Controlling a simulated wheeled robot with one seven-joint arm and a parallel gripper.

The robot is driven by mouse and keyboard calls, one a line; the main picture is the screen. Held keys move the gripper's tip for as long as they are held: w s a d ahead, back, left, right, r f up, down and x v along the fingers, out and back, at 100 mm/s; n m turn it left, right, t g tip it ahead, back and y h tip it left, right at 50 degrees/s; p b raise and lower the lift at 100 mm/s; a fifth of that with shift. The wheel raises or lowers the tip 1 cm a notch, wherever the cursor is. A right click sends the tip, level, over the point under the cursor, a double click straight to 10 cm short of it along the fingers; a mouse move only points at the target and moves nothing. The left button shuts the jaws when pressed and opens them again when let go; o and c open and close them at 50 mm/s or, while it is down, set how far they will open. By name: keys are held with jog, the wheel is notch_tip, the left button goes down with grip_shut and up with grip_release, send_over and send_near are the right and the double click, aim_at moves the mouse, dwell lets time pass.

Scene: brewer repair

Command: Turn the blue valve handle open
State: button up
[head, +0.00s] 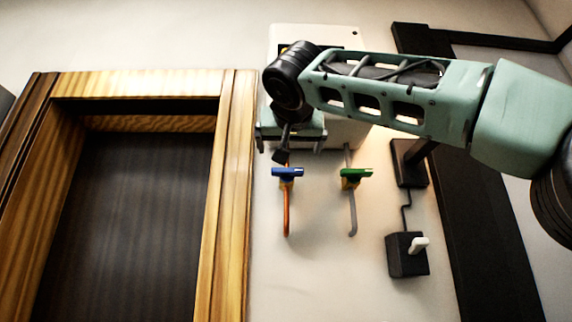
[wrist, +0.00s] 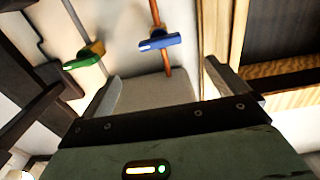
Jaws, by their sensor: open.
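The blue valve handle (head: 287,172) sits crosswise on a thin copper pipe (head: 286,218) on the wall below a white box (head: 342,45). In the wrist view the blue handle (wrist: 160,42) lies beyond the fingertips, roughly between their lines, with a small yellow part beside it. My gripper (head: 290,148) is open and empty, just above the blue handle in the head view. In the wrist view its two fingers (wrist: 162,72) are spread wide and appear apart from the handle.
A green valve handle (head: 356,173) on a grey pipe is to the right; it also shows in the wrist view (wrist: 84,56). A wooden frame (head: 236,180) stands close on the left. A black switch box (head: 407,256) with a white lever is at lower right.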

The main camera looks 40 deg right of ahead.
aim_at(288, 168)
jog(key=shift+p+x, duration=2.05)
jog(key=shift+x, duration=3.7)
jog(key=c, duration=1)
